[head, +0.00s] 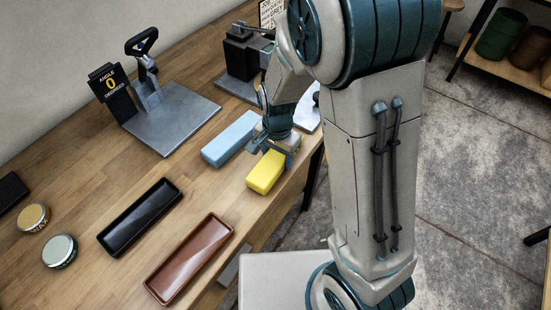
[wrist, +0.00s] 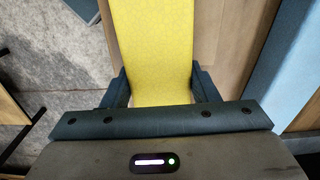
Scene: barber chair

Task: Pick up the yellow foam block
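The yellow foam block (head: 265,173) lies on the wooden workbench near its front edge, with its near end in the clear. My gripper (head: 272,146) is at its far end, pointing down. In the wrist view, the yellow block (wrist: 155,50) runs up between the two fingers of my gripper (wrist: 161,88), one on each side. I see no clear gap between the fingers and the block, but I cannot tell whether they press on it. The block's end under the palm is hidden. The block does not visibly stand clear of the bench.
A light blue block (head: 230,138) lies just left of the gripper. A black tray (head: 140,217) and a brown tray (head: 190,258) lie nearer. A metal angle fixture (head: 172,118) stands behind. The bench's front edge is close on the right.

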